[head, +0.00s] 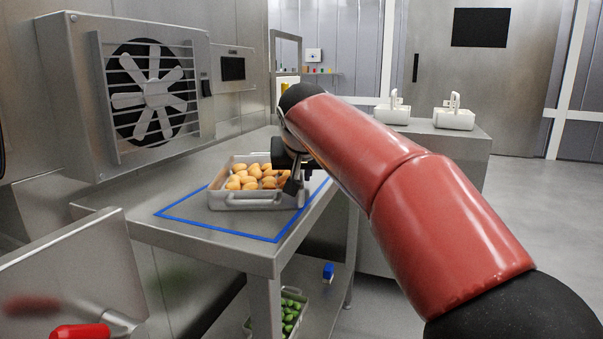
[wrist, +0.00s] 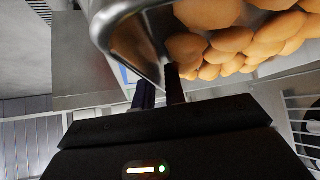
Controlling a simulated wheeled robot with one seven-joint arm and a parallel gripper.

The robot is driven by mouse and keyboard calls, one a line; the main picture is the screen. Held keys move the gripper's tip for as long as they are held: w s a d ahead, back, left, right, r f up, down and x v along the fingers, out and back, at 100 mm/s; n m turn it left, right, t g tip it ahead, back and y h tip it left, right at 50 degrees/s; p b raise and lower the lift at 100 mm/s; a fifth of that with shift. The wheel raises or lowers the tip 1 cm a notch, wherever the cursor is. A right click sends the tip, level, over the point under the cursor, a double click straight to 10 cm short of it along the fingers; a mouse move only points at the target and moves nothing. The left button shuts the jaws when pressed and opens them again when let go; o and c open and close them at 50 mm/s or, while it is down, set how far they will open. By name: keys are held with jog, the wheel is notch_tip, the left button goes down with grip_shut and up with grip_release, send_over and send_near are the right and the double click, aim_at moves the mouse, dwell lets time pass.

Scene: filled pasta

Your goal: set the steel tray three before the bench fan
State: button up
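The steel tray (head: 252,201), filled with orange-yellow pasta pieces (head: 254,176), is level at the blue outline (head: 211,228) on the steel bench (head: 135,226), in front of the bench fan (head: 150,92). My gripper (head: 294,188) is at the tray's right end. In the wrist view, my gripper's two fingers (wrist: 159,92) are close together on either side of the wall of the steel tray (wrist: 124,12), one inside by the pasta. My arm hides part of the tray's right side.
A lower shelf holds a tray of green pieces (head: 291,312) and a small blue object (head: 328,271). Two white baskets (head: 454,118) stand on a counter behind my arm. A steel panel (head: 75,268) and a red object (head: 80,331) are at front left. The bench's front left is clear.

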jog(key=shift+o, duration=1.2)
jog(key=shift+r, duration=0.25)
jog(key=p+v, duration=0.1)
jog(key=v, duration=1.1)
jog(key=s+d+f+g, duration=0.1)
jog(key=s+d+f, duration=0.4)
jog(key=s+f, duration=0.3)
jog(key=s+d+f+g, duration=0.1)
jog(key=s+d+f, duration=0.4)
jog(key=s+f, duration=0.3)
jog(key=s+d+f+g, duration=0.1)
jog(key=s+d+f, duration=0.4)
jog(key=f, duration=0.9)
jog(key=s, duration=0.3)
jog(key=shift+s+d, duration=0.3)
jog(key=shift+d, duration=0.1)
